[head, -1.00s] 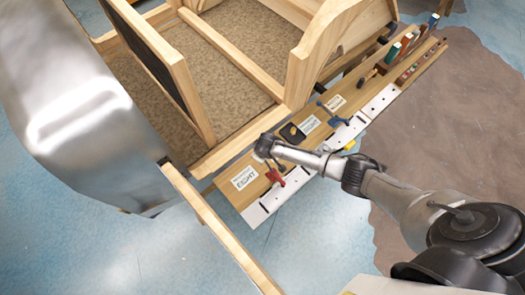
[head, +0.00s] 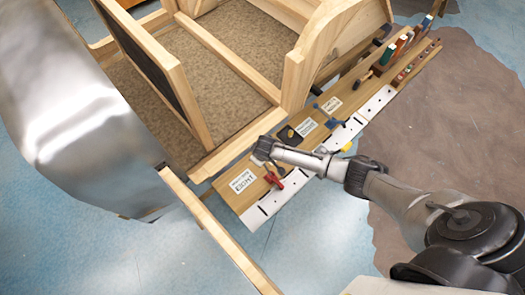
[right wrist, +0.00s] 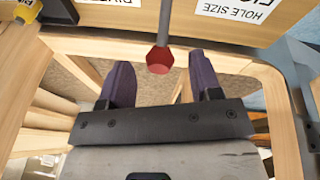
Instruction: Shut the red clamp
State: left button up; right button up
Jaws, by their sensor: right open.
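The red clamp (head: 273,178) sits on the near end of the wooden board, beside a white label. In the right wrist view its red knob (right wrist: 159,60) on a grey rod lies between the tips of my two purple fingers. My right gripper (right wrist: 161,72) is open, with a gap to the knob on each side. In the head view my right gripper (head: 258,161) is just above and behind the red clamp, its fingers small and hard to make out. My left gripper is not in view.
A blue clamp (head: 337,122) and a black item (head: 290,135) are farther along the board. Colored-handled tools (head: 404,41) stand at its far end. The large wooden bodyframe (head: 300,75) rises behind the board. Open floor (head: 330,235) lies in front.

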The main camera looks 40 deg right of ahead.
jog(key=p+v, duration=0.1)
jog(key=v, duration=1)
jog(key=shift+r, duration=0.4)
jog(key=shift+s, duration=0.15)
jog(key=s+a+r+n+t+p, duration=0.1)
jog(key=a+r+t, duration=0.1)
jog(key=r, duration=0.8)
jog(key=s+a+r+n+t+p, duration=0.1)
jog(key=a+r+t+p, duration=0.15)
jog(key=r, duration=0.75)
jog(key=s+f+m+g+y+p, duration=0.1)
jog(key=s+m+g+p, duration=0.2)
jog(key=s, duration=2)
jog(key=g+p, duration=0.1)
jog(key=p, duration=0.3)
jog(key=shift+f+m, duration=0.2)
jog(key=shift+m, duration=0.1)
